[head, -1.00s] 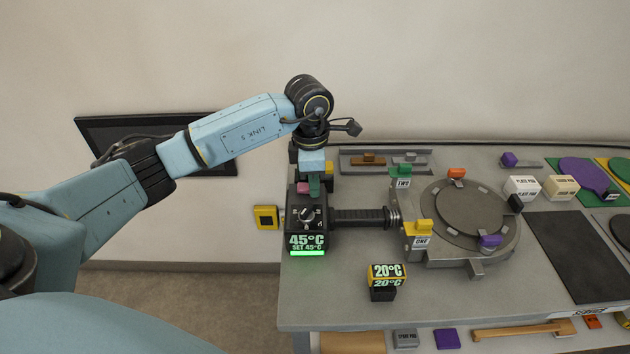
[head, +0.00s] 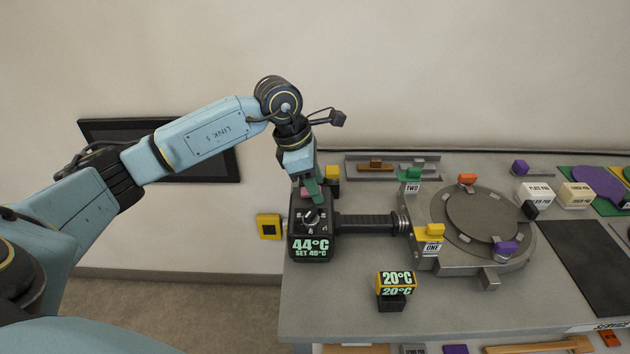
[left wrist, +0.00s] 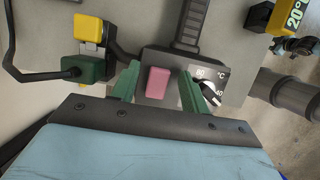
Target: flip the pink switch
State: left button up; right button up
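The pink switch (head: 304,192) sits on top of the black control box (head: 312,226), behind its dial (head: 311,216). In the left wrist view the pink switch (left wrist: 158,83) shows as a small block. My left gripper (head: 314,190) points down at the box. Its two green fingers stand apart, one on each side of the pink switch, with gaps visible. Whether the fingertips touch the box is unclear. The box's display reads 44°C, set 45°C. My right gripper is not in view.
A yellow block (head: 333,172) is close behind the gripper. A black ribbed handle (head: 366,222) runs right from the box to a round grey fixture (head: 480,222). A small 20°C display (head: 396,285) stands in front. Bare cart top (head: 340,300) lies at the front.

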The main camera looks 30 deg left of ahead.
pick_arm(q)
jog(key=v, duration=1.3)
jog(key=shift+r, duration=0.2)
